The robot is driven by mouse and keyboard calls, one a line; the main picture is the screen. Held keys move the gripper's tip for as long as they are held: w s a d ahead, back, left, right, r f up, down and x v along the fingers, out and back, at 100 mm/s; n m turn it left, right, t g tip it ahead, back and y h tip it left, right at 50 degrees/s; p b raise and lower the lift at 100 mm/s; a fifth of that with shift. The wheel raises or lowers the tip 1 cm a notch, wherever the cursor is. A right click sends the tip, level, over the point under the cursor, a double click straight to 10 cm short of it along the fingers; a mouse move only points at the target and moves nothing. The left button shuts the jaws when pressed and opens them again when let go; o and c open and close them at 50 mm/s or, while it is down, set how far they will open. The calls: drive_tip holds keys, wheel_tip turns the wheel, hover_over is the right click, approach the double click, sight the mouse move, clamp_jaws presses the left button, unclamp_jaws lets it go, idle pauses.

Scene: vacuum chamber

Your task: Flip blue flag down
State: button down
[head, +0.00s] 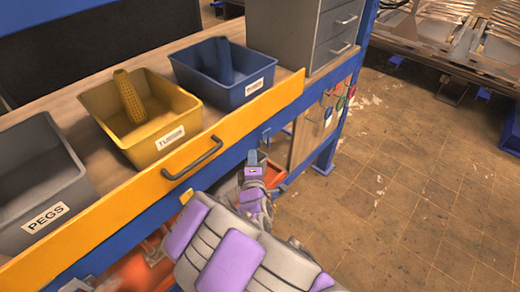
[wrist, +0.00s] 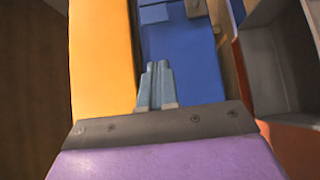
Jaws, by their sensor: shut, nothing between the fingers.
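My gripper (head: 252,157) is shut and empty just in front of the blue beam under the yellow drawer front. In the wrist view its two grey-blue fingers (wrist: 157,66) are together, pointing at a blue surface (wrist: 185,45). A small blue tab (head: 266,133) stands out from the beam just beyond the gripper in the head view; I cannot tell surely that it is the blue flag. Contact between fingers and beam cannot be told.
The yellow drawer front (head: 220,130) with a dark handle (head: 193,160) is left of my gripper. Grey (head: 40,170), yellow (head: 165,90) and blue (head: 215,85) bins stand above it. Orange-red bins (head: 270,180) are below. Open tiled floor (head: 420,180) lies to the right.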

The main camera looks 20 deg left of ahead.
sight(264, 139)
drive_tip(key=w+b, duration=0.1)
drive_tip(key=w, duration=0.5)
drive_tip(key=shift+w+d, duration=0.15)
drive_tip(key=shift+d, duration=0.1)
drive_tip(key=shift+r, duration=0.15)
